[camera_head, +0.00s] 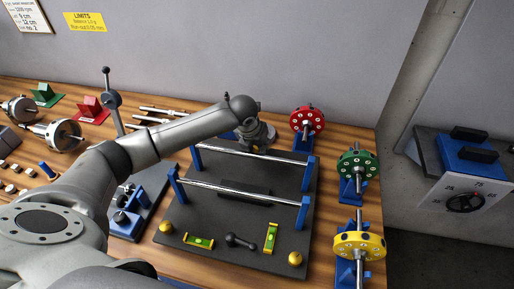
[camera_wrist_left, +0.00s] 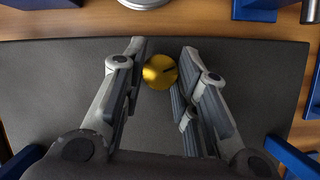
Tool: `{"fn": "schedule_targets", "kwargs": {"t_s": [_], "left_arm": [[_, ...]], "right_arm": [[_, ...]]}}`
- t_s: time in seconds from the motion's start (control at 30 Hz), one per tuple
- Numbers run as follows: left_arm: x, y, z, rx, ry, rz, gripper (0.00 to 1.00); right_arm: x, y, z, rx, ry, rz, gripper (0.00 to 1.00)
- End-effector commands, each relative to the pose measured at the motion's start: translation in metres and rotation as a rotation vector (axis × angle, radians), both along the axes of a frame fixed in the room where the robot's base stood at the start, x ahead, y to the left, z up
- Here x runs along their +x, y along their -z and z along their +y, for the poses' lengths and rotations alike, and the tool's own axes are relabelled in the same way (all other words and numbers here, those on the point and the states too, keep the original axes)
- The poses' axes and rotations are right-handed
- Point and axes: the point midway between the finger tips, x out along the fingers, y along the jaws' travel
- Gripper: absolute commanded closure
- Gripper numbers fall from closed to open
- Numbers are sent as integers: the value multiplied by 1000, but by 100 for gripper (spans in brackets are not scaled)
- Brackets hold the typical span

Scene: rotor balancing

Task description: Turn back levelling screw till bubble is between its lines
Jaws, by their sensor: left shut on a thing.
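My left gripper (camera_head: 258,146) reaches over the far edge of the dark balancing stand (camera_head: 222,225). In the left wrist view its two fingers (camera_wrist_left: 162,62) are shut on a round brass levelling screw (camera_wrist_left: 158,76), whose top has a dark slot. In the head view the gripper mostly hides that screw. Two more brass screws stand at the near corners, left (camera_head: 166,227) and right (camera_head: 295,258). One green bubble level (camera_head: 198,242) lies crosswise and another (camera_head: 270,237) lengthwise near the front. Their bubbles are too small to judge against the lines. My right gripper is not in view.
Two steel rails on blue posts (camera_head: 304,212) span the stand. A dark dumbbell-shaped part (camera_head: 240,241) lies between the levels. Red (camera_head: 307,121), green (camera_head: 358,165) and yellow (camera_head: 359,245) rotors stand along the right. A blue-topped machine with a dial (camera_head: 465,202) is beyond the table's right edge.

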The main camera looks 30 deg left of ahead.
Motion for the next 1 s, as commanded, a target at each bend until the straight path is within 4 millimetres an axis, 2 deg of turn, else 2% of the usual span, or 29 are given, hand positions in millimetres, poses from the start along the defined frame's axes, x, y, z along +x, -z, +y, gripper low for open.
{"fn": "schedule_targets", "kwargs": {"t_s": [0.33,0.9,0.93,1.0], "left_arm": [[2,-1,-1,-2,-148,-4,96],[2,-3,-1,-2,-175,-6,96],[2,-3,-1,-2,-175,-6,68],[2,-3,-1,-2,-175,-6,59]], "right_arm": [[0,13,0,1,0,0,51],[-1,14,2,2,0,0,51],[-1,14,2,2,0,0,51],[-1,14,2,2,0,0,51]]}}
